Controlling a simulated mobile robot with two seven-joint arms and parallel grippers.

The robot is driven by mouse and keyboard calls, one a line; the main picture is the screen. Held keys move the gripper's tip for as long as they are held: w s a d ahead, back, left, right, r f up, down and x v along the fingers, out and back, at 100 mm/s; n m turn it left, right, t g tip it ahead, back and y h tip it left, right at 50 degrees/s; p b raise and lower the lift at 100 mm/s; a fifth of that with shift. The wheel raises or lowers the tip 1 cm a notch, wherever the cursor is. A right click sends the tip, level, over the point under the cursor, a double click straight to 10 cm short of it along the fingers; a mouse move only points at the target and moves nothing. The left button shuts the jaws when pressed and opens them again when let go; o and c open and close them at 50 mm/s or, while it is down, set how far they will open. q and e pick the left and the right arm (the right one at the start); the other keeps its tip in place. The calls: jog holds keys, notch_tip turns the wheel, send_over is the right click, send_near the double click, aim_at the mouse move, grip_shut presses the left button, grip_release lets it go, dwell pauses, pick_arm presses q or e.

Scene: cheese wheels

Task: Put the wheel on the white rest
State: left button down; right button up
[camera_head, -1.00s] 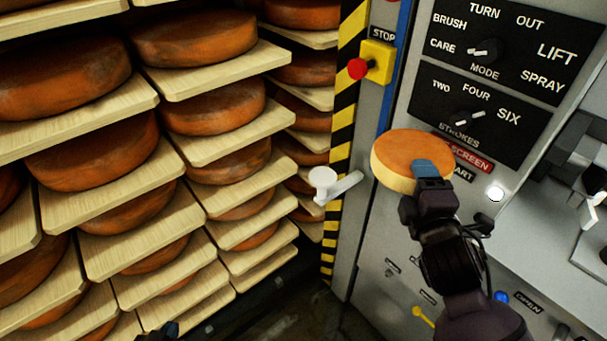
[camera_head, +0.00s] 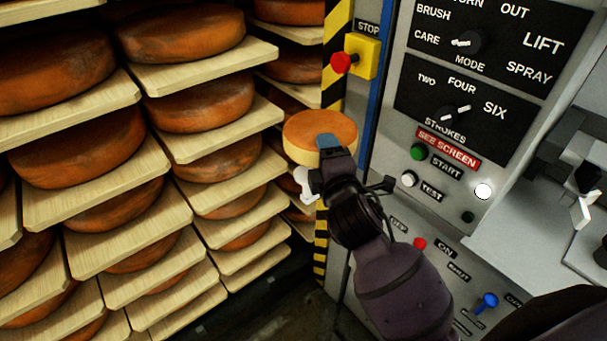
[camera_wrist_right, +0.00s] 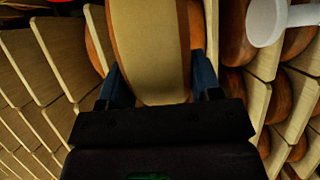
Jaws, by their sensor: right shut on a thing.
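The orange cheese wheel (camera_head: 318,129), with a paler rim, is held up in front of the hazard-striped post. My right gripper (camera_head: 329,146) is shut on it, with blue fingers on its near side in the head view. In the right wrist view the wheel (camera_wrist_right: 150,45) sits between both fingers (camera_wrist_right: 160,85). The white rest (camera_head: 304,184) shows just below the wheel in the head view, partly hidden behind my right gripper. In the right wrist view the rest (camera_wrist_right: 267,20) is at the upper right, clear of the wheel. My left gripper is not in view.
Wooden shelves (camera_head: 210,70) with many orange wheels fill the left, close to the held wheel. A grey control panel (camera_head: 400,180) with knobs and buttons stands on the right. A red stop button (camera_head: 342,63) on a yellow box is above the wheel.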

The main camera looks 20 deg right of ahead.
aim_at(300, 173)
jog(key=w, duration=0.1)
jog(key=w+a+h, duration=0.1)
jog(key=w, duration=0.1)
jog(key=shift+w+a+m+b, duration=0.25)
jog(key=shift+a+m+b, duration=0.05)
jog(key=shift+a+m, duration=0.1)
jog(key=shift+w+f, duration=0.15)
jog(key=shift+f, duration=0.1)
notch_tip(300, 173, down, 10)
jog(key=b, duration=0.2)
jog(key=shift+r, duration=0.25)
jog(key=o, duration=1.1)
jog(key=shift+f+h, duration=0.3)
jog(key=o, duration=0.4)
jog(key=shift+o, duration=0.2)
